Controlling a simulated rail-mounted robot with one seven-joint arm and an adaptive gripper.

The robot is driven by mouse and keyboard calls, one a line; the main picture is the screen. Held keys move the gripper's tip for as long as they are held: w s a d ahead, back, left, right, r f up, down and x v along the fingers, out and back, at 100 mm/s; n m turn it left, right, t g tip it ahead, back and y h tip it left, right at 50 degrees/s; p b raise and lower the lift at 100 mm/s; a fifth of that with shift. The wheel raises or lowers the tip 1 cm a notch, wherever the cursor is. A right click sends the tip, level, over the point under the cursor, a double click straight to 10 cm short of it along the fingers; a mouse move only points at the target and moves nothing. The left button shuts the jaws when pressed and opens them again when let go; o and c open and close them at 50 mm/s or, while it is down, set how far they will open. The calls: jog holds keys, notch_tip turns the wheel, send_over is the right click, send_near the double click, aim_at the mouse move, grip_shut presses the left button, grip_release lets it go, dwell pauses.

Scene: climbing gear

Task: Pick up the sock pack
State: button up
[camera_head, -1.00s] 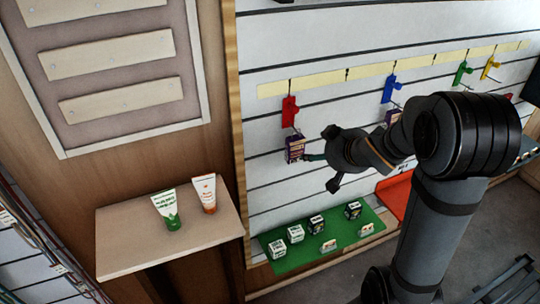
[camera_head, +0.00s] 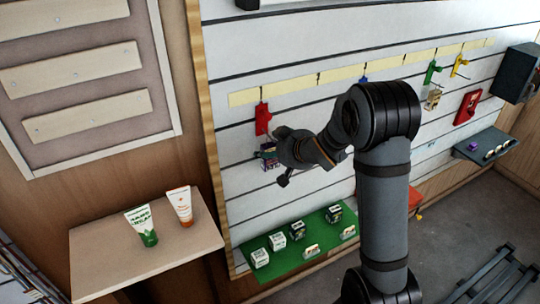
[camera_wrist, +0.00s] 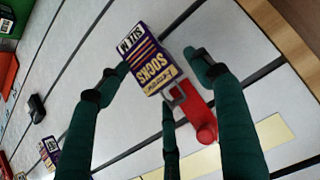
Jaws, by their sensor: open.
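The sock pack (camera_wrist: 148,65), a purple box with yellow stripes and "SOCKS" lettering, hangs at the red holder (camera_wrist: 197,115) on the slatted wall. In the head view the sock pack (camera_head: 269,163) is partly covered by my gripper (camera_head: 277,162). In the wrist view my gripper (camera_wrist: 155,72) is open, with dark green fingers on both sides of the pack and a third finger below it. The left fingertip is close to the pack's edge; I cannot tell if it touches. A gap shows at the right finger.
Another purple pack (camera_wrist: 48,152) is at the lower left of the wrist view. A green shelf (camera_head: 290,262) with several small boxes lies below my gripper. A wooden shelf (camera_head: 100,262) with two tubes stands at left. A green holder (camera_head: 432,72) and yellow holder (camera_head: 459,66) are further right.

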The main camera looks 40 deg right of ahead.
jog(key=shift+w+f, duration=0.15)
jog(key=shift+w, duration=0.05)
jog(key=shift+c, duration=0.2)
jog(key=shift+c, duration=0.6)
jog(key=c, duration=1)
